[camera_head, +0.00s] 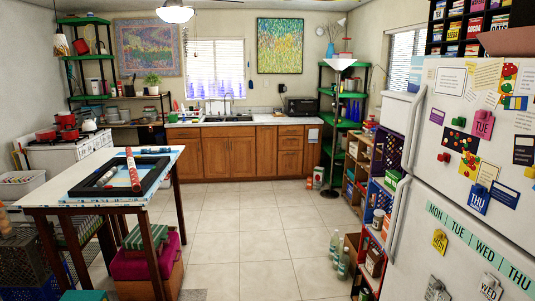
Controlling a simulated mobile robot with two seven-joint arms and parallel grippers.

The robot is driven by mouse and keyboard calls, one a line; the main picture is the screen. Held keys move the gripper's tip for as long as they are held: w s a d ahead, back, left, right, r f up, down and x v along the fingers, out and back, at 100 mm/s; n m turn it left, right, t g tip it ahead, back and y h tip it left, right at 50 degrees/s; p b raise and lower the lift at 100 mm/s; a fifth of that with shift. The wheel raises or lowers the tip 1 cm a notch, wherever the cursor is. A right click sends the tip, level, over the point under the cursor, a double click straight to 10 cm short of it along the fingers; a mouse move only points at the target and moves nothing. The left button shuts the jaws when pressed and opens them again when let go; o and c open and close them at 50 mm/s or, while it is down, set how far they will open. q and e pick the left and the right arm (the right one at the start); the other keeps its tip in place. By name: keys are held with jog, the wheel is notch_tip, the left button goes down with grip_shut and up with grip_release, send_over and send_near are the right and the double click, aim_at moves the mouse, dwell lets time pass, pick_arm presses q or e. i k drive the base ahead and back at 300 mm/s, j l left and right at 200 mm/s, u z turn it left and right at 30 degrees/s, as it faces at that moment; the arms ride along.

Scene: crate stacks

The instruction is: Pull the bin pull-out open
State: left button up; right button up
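A row of wooden base cabinets (228,156) runs along the far wall under a light countertop (262,119). All their doors and drawer fronts look shut. I cannot tell which front, if any, is the bin pull-out; no bin shows inside an open front. The sink (228,118) is set in the countertop below the window. Neither of my grippers is in view.
A table (58,196) with a black tray (92,187) stands at left, boxes beneath it. A fridge (452,130) fills the right side. Colored crates (377,197) and bottles (342,262) stand beside it. The tiled floor (262,230) between is clear up to the cabinets.

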aim_at(266, 135)
jog(key=i+z, duration=0.1)
jog(key=i, duration=3.35)
jog(key=i+l, duration=0.1)
jog(key=i, duration=5.55)
jog(key=i+j, duration=0.15)
jog(key=i, duration=0.2)
jog(key=i+j, duration=0.15)
jog(key=i, duration=0.2)
